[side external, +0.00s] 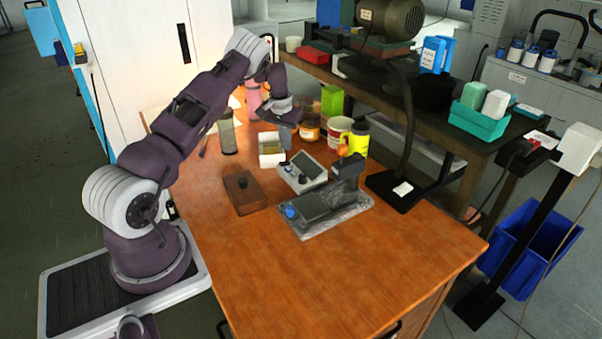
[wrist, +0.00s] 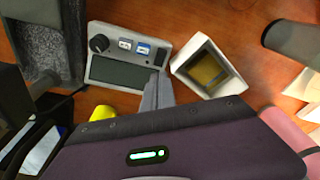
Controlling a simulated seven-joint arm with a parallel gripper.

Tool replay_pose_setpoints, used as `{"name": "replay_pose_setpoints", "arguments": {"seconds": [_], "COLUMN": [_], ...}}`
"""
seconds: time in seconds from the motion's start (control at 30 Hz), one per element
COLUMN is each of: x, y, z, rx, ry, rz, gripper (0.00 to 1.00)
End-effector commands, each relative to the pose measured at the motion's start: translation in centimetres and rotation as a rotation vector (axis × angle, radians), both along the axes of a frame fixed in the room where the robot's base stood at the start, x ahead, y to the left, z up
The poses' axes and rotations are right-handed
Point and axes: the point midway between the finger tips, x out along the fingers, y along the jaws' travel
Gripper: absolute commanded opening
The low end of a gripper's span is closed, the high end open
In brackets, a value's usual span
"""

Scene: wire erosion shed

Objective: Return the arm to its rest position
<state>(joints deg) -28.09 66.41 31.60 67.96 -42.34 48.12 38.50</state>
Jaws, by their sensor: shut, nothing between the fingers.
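My arm reaches from its base at the left over the wooden table (side external: 350,265), with the elbow raised and the wrist bent down. My gripper (side external: 285,148) points down with its fingers together and nothing between them. In the wrist view the closed fingertips (wrist: 158,78) show between a grey control box (wrist: 128,58) and a white open box (wrist: 185,70). In the side view the gripper is above the table, close to the control box (side external: 303,180) and the white box (side external: 270,161). Whether it touches either cannot be told.
A brown lidded box (side external: 243,194) and a plastic-wrapped device (side external: 330,215) stand nearer the front. A dark cylinder (side external: 227,132), a pink bottle (side external: 253,98), an amber jar (side external: 309,130), a mug (side external: 338,130) and a yellow bottle (side external: 357,143) stand around the gripper. The table's front is clear.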

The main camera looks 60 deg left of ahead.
Motion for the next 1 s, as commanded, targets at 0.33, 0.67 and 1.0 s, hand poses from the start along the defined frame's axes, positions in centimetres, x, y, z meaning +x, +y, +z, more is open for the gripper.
{"name": "replay_pose_setpoints", "arguments": {"seconds": [0.33,0.67,1.0], "x": [0.0,1.0,-8.4], "y": [0.0,-3.7,-27.7], "z": [2.1,8.3,28.8], "rx": [0.000,-0.017,-0.106], "ry": [-0.001,-0.057,-0.226], "rz": [0.000,0.001,-0.199], "gripper": [0.00,0.00,0.00]}}
